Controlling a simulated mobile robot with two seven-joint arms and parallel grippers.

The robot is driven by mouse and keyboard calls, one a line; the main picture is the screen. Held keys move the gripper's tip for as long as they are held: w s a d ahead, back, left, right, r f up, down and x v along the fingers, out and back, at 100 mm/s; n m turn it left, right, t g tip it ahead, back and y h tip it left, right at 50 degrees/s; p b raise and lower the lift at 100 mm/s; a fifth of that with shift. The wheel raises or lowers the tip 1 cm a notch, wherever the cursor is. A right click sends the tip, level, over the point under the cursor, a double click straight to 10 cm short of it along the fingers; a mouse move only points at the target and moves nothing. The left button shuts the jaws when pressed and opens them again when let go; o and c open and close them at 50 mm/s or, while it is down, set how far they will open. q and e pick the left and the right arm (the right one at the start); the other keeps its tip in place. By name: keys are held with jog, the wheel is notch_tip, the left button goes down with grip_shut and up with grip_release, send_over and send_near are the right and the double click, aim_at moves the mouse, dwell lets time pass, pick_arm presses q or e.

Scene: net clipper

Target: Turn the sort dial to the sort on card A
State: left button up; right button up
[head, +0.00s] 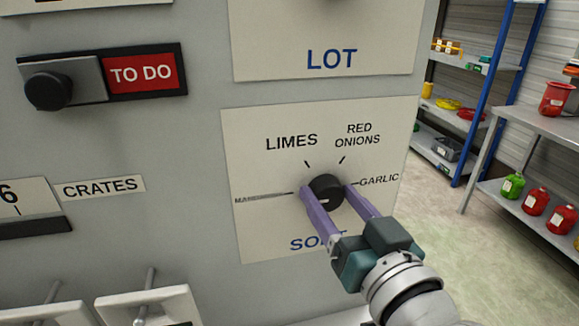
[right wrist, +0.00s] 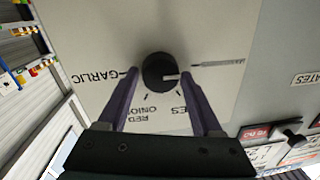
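The black sort dial (head: 326,190) sits on a pale plate (head: 262,240) marked SORT, ringed by the labels LIMES, RED ONIONS, GARLIC and a stretched label at left starting "MA". Its white mark points left, towards the "MA" label. The dial also shows in the right wrist view (right wrist: 159,72). My right gripper (head: 328,188) has its purple fingers on either side of the dial. In the right wrist view, narrow gaps seem to show between fingers and dial, so it looks open around it. I cannot pick out card A. My left gripper is not in view.
A LOT plate (head: 331,60) is above the sort plate. A black knob (head: 47,91) beside a red TO DO sign (head: 141,73) is at upper left, a CRATES label (head: 100,187) below. Shelves (head: 540,122) with red and green containers stand at right, beyond open floor.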

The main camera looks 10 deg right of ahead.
jog(key=shift+o, duration=1.4)
jog(key=s+d, duration=0.1)
jog(key=s, duration=0.9)
jog(key=shift+b, duration=0.4)
jog(key=shift+w, duration=0.1)
